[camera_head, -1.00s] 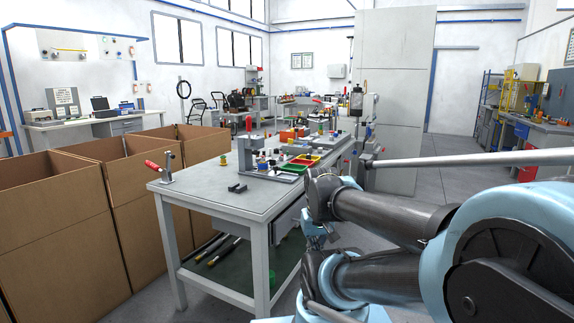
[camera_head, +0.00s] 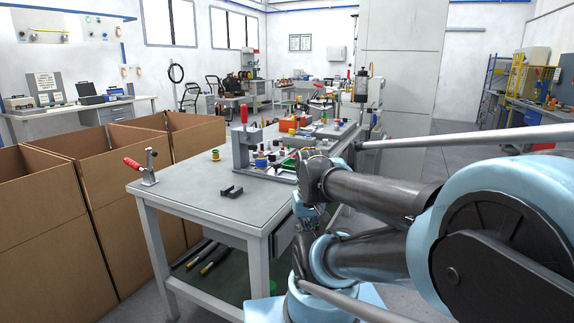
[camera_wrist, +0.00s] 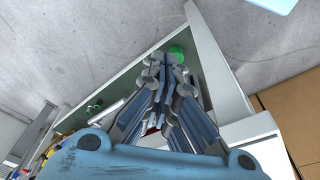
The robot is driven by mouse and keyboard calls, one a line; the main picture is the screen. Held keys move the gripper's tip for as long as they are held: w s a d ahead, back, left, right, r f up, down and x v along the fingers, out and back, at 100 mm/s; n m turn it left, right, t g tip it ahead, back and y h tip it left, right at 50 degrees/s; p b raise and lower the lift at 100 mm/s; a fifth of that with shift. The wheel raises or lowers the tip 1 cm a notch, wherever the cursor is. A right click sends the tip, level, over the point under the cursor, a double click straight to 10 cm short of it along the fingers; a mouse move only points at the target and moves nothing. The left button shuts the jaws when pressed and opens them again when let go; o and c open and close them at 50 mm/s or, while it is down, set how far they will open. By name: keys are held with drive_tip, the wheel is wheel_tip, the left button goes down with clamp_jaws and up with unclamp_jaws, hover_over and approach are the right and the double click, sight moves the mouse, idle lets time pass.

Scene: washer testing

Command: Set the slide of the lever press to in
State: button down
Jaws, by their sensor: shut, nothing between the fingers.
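The lever press appears to be the grey upright frame (camera_head: 241,150) with a red-topped handle on the work table (camera_head: 190,190). Its base runs right, toward my arm, and small parts crowd it. I cannot make out its slide or the slide's position. My gripper (camera_wrist: 166,62) is shut and empty in the wrist view, pointing down beside the table's lower shelf and legs. In the head view my folded arm stands at the table's right side, apart from the press, and hides part of the table's right end.
A toggle clamp (camera_head: 145,168) with a red grip stands at the table's left corner. A dark bracket (camera_head: 231,191) lies near the front edge. Cardboard boxes (camera_head: 60,235) stand close on the left. Dark rods lie on the lower shelf. The table's front left is mostly bare.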

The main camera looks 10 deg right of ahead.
drive_tip(key=w+d+r+m+y, duration=0.1)
drive_tip(key=w+d+r+m, duration=0.1)
drive_tip(key=w+r+m, duration=0.8)
drive_tip(key=w+d+r+m+y, duration=0.2)
drive_tip(key=w+r+m, duration=0.5)
drive_tip(key=w, duration=0.6)
drive_tip(key=w+d+r+m+y, duration=0.1)
drive_tip(key=w+d+m, duration=0.35)
drive_tip(key=w, duration=0.45)
drive_tip(key=shift+m+g, duration=0.3)
drive_tip(key=shift+m, duration=0.15)
drive_tip(key=x, duration=0.8)
drive_tip(key=shift+w+a+f, duration=0.1)
drive_tip(key=shift+w+a, duration=0.05)
drive_tip(key=shift+a, duration=0.3)
drive_tip(key=a, duration=0.1)
drive_tip(key=w+a, duration=0.1)
drive_tip(key=shift+a+f, duration=0.3)
drive_tip(key=shift+a, duration=0.05)
drive_tip(key=shift+w+a, duration=0.25)
drive_tip(key=shift+a, duration=0.4)
